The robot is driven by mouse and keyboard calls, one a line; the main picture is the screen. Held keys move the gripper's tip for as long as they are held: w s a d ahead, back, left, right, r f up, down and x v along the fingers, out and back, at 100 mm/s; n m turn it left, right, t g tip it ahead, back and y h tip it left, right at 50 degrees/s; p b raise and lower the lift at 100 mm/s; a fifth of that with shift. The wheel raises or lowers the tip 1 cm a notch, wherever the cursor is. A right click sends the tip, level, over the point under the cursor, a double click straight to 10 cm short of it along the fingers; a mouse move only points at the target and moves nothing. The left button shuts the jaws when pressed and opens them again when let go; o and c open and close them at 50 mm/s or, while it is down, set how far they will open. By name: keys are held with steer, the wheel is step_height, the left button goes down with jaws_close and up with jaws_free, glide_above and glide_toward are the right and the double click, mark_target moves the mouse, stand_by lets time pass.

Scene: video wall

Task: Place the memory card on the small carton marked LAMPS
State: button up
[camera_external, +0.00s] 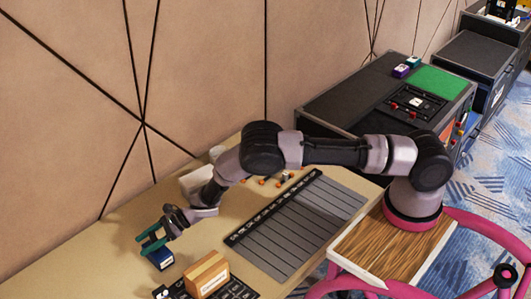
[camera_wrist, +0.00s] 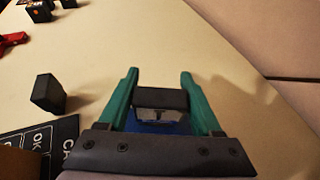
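My gripper (camera_external: 152,243) has green fingers and is at the left end of the tan table. In the wrist view the fingers (camera_wrist: 159,82) sit against both sides of a dark-topped blue block (camera_wrist: 158,128). This block seems to be the memory card, and its blue body with a pale label also shows in the external view (camera_external: 161,259). I cannot tell whether its underside touches the table. A small brown carton (camera_external: 207,275) stands right of and nearer than my gripper, with a white label too small to read. A corner of it shows at the lower left of the wrist view (camera_wrist: 18,162).
A black printed panel (camera_external: 240,291) lies by the carton. A small dark block (camera_wrist: 48,93) stands left of my fingers. A grey slatted panel (camera_external: 298,225) lies mid-table. The wall panels (camera_external: 70,130) rise behind the table. White items (camera_external: 197,180) stand near the wall.

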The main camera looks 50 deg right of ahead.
steer(key=shift+o, duration=0.9)
